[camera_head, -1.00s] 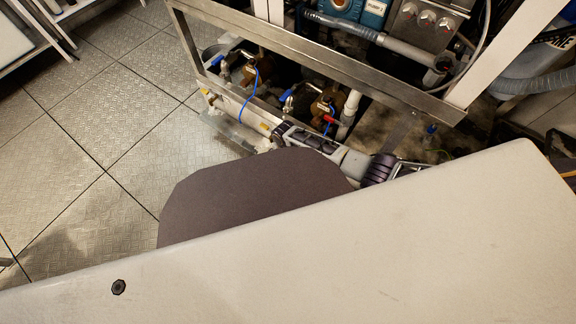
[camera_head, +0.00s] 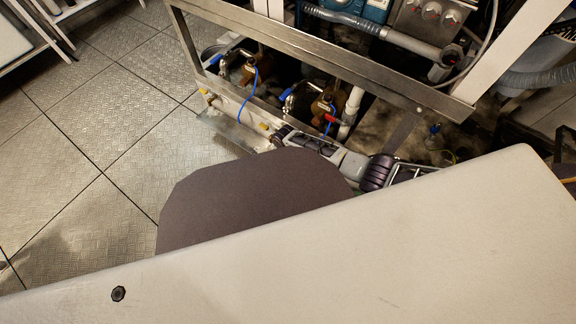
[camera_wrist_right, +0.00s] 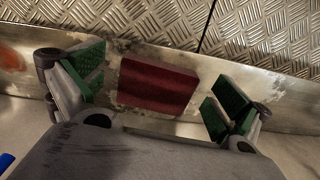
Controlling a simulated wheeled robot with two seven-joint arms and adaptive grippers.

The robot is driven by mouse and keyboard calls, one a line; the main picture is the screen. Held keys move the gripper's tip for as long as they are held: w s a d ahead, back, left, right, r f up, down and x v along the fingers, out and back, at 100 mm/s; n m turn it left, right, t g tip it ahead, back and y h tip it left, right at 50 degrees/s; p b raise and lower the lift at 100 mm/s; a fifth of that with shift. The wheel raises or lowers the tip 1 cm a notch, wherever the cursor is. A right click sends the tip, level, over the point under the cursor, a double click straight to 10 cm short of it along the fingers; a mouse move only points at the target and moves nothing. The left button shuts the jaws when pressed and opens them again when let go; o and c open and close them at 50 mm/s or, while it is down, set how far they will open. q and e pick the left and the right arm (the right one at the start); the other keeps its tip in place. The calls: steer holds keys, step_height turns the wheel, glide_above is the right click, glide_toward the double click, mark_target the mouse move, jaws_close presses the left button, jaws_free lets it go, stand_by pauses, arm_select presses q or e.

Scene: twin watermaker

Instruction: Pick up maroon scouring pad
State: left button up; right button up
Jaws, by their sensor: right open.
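The maroon scouring pad (camera_wrist_right: 158,87) lies on a worn, stained metal ledge in the right wrist view. It is a flat, dark red rectangular block. My right gripper (camera_wrist_right: 157,84) is open, with one green-padded finger on each side of the pad. Narrow gaps show between the pad and both fingers, so it is not gripped. In the head view my right arm (camera_head: 325,152) reaches down to the ledge beside the metal frame. Its fingertips and the pad cannot be made out there. My left gripper is not in view.
A steel frame rail (camera_head: 320,62) crosses above the ledge. Valves (camera_head: 325,105), a blue hose (camera_head: 250,100) and a white pipe (camera_head: 350,108) stand close behind my right arm. Patterned metal floor plates (camera_head: 90,140) lie open at the left.

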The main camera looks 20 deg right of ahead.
mark_target(285, 167)
steer(key=c, duration=1)
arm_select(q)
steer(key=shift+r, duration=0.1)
arm_select(e)
steer(key=shift+r, duration=0.1)
steer(key=shift+r+p, duration=1.05)
steer(key=shift+r, duration=0.25)
step_height(285, 167, up, 4)
steer(key=p, duration=0.3)
steer(key=shift+r, duration=0.2)
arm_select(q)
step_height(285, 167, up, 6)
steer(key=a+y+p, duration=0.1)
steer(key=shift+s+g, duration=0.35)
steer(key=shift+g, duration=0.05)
arm_select(e)
step_height(285, 167, up, 3)
steer(key=shift+f, duration=0.1)
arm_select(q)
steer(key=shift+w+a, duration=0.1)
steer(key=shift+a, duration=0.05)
